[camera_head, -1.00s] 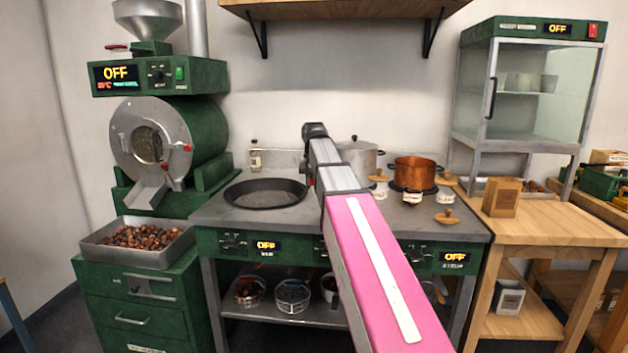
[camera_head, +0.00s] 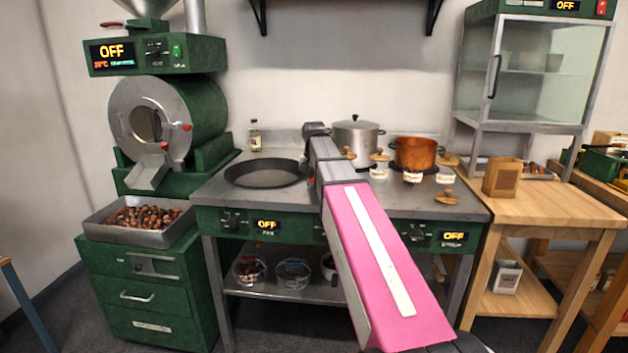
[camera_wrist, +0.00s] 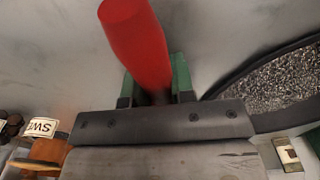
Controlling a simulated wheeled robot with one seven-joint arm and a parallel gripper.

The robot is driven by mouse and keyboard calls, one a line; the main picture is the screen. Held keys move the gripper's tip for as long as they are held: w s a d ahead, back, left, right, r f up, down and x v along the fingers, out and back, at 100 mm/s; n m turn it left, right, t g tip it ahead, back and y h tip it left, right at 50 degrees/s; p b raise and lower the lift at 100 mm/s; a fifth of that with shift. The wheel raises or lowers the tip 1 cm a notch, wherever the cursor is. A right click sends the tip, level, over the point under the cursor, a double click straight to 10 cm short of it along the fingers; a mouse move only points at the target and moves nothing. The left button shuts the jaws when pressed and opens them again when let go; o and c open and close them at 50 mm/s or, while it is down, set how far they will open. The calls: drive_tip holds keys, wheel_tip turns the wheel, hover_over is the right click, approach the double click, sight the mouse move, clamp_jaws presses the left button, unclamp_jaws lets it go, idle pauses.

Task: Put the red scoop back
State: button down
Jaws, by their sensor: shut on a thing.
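The red scoop (camera_wrist: 135,40) shows in the wrist view only as a smooth red length, likely its handle. My gripper (camera_wrist: 153,80) is shut on it, with a green finger on either side. The scoop's other end is out of view. In the head view my pink and grey arm reaches over the stove (camera_head: 430,204) and hides the gripper and scoop. A dark pan (camera_head: 265,174) sits on the stove left of my arm. A dark rim with a speckled inside (camera_wrist: 270,85), seemingly this pan, shows at the right of the wrist view.
A steel pot (camera_head: 357,137), a copper pot (camera_head: 415,153) and several wooden-knobbed labelled pieces stand right of my arm. A tray (camera_head: 165,238) of chestnuts is at left below the roaster (camera_head: 190,125). A box (camera_head: 502,177) stands on the wooden counter (camera_head: 545,215).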

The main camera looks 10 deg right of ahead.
drive_tip(key=shift+f, duration=0.55)
idle(0.4)
drive_tip(key=c, duration=0.9)
unclamp_jaws()
